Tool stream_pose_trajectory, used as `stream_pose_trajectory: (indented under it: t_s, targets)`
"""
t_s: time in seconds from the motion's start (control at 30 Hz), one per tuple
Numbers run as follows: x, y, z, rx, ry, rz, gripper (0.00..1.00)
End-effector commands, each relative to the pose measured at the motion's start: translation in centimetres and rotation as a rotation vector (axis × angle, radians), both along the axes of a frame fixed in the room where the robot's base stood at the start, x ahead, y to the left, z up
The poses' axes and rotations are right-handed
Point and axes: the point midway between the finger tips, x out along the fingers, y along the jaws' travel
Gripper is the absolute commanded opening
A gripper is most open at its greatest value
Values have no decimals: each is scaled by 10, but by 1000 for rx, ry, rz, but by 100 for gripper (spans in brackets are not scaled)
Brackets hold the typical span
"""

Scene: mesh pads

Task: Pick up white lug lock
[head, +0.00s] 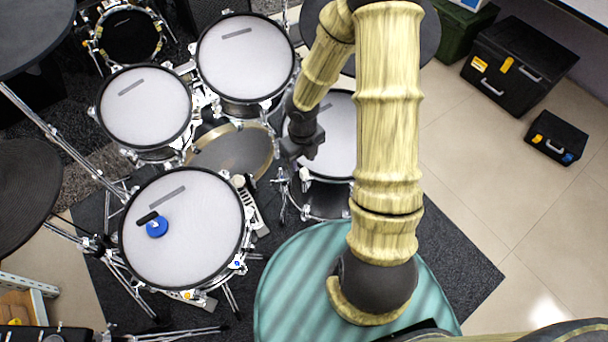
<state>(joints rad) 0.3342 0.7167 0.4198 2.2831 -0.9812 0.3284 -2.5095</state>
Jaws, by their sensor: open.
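I cannot single out the white lug lock for certain. A small white piece (238,181) shows at the right rim of the front drum (200,235), and another small white piece (305,174) shows at the left rim of the right drum (335,130). Either is too small to identify. My gripper (304,147) is dark grey and open, with no object visible in it. It hangs over the gap between the cymbal and the right drum, above and to the right of the first white piece. My arm hides part of the right drum.
A gold-grey cymbal (232,152) lies left of my gripper. Two more drums (247,58) (146,105) stand behind. A blue round object (157,227) and a black piece (148,217) lie on the front drum. A teal round top (290,290) is in front. Black cases (520,65) stand right on open floor.

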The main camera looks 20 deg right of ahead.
Motion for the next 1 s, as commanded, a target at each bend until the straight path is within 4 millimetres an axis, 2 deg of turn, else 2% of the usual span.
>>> stream_pose_trajectory:
  t_s: [0.27, 0.67, 1.0]
  targets:
    - [0, 0, -1, 0, 0, 0, 43]
    - [-1, -3, -50, 0, 1, 3, 43]
    - [-1, -3, -51, 0, -1, 0, 43]
